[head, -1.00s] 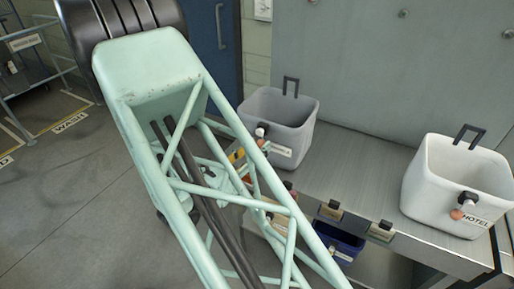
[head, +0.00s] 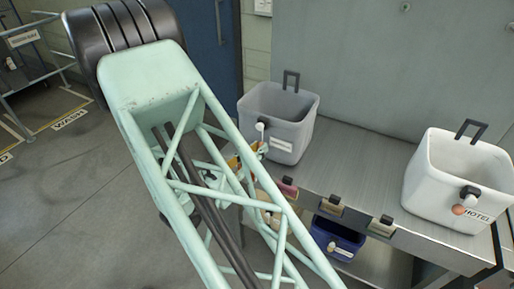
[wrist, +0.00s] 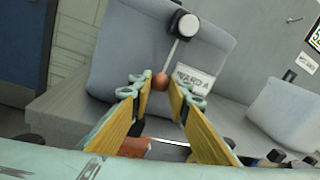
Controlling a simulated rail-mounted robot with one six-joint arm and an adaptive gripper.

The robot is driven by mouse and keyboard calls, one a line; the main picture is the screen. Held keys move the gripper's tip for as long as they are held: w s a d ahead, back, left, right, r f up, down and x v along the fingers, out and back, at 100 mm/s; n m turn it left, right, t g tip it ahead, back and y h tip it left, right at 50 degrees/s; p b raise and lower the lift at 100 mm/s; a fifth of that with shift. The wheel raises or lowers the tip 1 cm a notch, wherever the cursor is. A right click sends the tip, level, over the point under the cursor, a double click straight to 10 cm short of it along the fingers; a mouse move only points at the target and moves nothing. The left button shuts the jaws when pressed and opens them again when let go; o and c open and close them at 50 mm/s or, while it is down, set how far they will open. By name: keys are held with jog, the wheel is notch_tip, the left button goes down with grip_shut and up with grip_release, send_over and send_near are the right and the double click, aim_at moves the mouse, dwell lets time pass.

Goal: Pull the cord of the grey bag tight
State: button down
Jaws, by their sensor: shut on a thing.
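The grey bag (head: 273,112) stands upright and open on the bench, with a dark handle at its back rim. Its dark cord lock with a pale face (wrist: 187,24) is on the front wall. A pale cord (wrist: 173,50) runs straight from the lock to an orange-brown ball (wrist: 161,80). My gripper (wrist: 160,87) is shut on that ball, with its yellow fingers on either side, in front of the bag. In the head view my arm hides most of the gripper, and the ball is hard to make out.
A white bag (head: 430,180) marked HOTEL stands at the right of the bench (head: 350,165). A blue bag (head: 340,240) is lower down, below the bench edge. Coloured tags line that edge. Bench between the two upper bags is clear.

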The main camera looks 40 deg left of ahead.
jog(key=c, duration=2.4)
grip_release()
jog(key=shift+s, duration=0.2)
jog(key=shift+s+a, duration=0.2)
jog(key=shift+s, duration=5.6)
